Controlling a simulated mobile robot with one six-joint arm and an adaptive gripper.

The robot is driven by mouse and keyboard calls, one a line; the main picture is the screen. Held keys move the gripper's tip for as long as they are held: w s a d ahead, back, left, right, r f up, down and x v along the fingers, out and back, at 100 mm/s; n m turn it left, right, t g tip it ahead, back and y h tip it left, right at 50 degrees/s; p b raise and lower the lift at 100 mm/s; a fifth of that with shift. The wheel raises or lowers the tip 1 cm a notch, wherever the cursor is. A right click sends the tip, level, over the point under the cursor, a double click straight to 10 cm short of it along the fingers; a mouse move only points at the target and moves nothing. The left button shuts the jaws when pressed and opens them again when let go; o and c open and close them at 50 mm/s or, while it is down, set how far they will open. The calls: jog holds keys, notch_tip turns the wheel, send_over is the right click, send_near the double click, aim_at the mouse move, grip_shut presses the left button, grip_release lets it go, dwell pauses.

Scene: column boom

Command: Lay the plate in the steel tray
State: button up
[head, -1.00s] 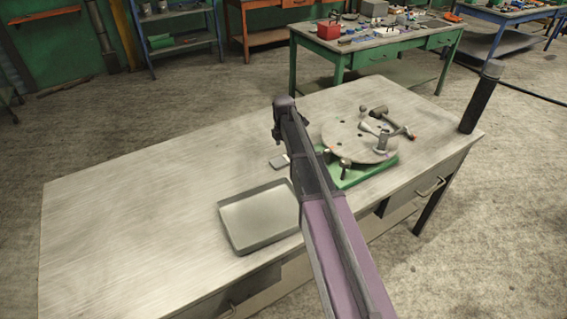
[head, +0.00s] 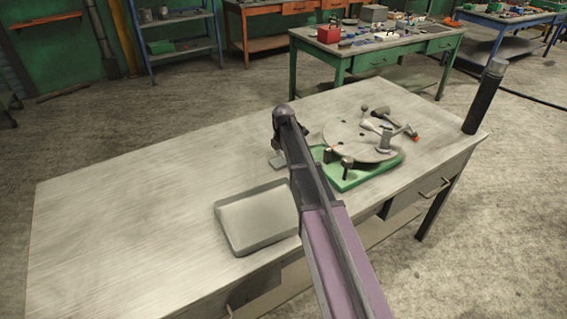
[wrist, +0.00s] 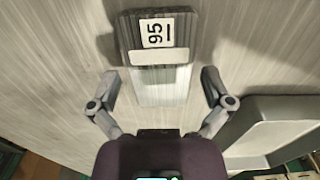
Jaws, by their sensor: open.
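The plate (wrist: 155,52) is a small ribbed grey piece with a white label reading "95" and a pale bar. It lies on the bench, with a paler rectangle below it in the wrist view; I cannot tell whether that is part of it. In the head view the plate (head: 276,160) shows left of my arm, partly hidden. My gripper (wrist: 160,74) is open and empty, its fingertips apart on either side of the paler rectangle, with the labelled part beyond them. The shallow steel tray (head: 258,218) is empty where visible, nearer than the plate; its edge also shows in the wrist view (wrist: 270,112).
A dark post (head: 485,97) stands at the bench's right corner. The bench's left side (head: 120,200) is clear.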

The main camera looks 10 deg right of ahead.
aim_at(283, 160)
jog(key=shift+c, duration=0.2)
jog(key=c, duration=1.1)
jog(key=shift+r, duration=0.15)
notch_tip(283, 160, up, 10)
jog(key=p, duration=1)
